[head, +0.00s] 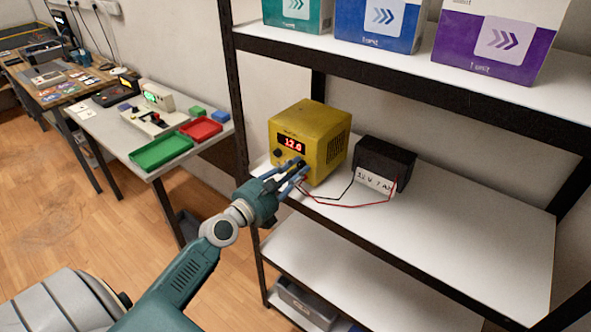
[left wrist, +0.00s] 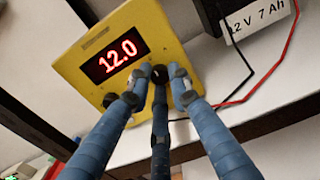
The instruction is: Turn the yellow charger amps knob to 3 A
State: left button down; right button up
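The yellow charger (head: 325,135) stands on the middle shelf in the head view, its red display (head: 291,144) reading 12.0. In the left wrist view the charger (left wrist: 172,42) fills the top middle, its display (left wrist: 115,58) again showing 12.0. A dark knob (head: 278,153) shows at the lower left of the charger's front. My left gripper (head: 298,168) is at the lower right of that front. My right gripper is out of view.
A black battery (head: 385,163) labelled 12 V 7 Ah stands right of the charger, joined by red and black leads (head: 340,203). Shelf space right of the battery is clear. Boxes (head: 378,22) line the shelf above. A side table with green (head: 160,151) and red trays stands left.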

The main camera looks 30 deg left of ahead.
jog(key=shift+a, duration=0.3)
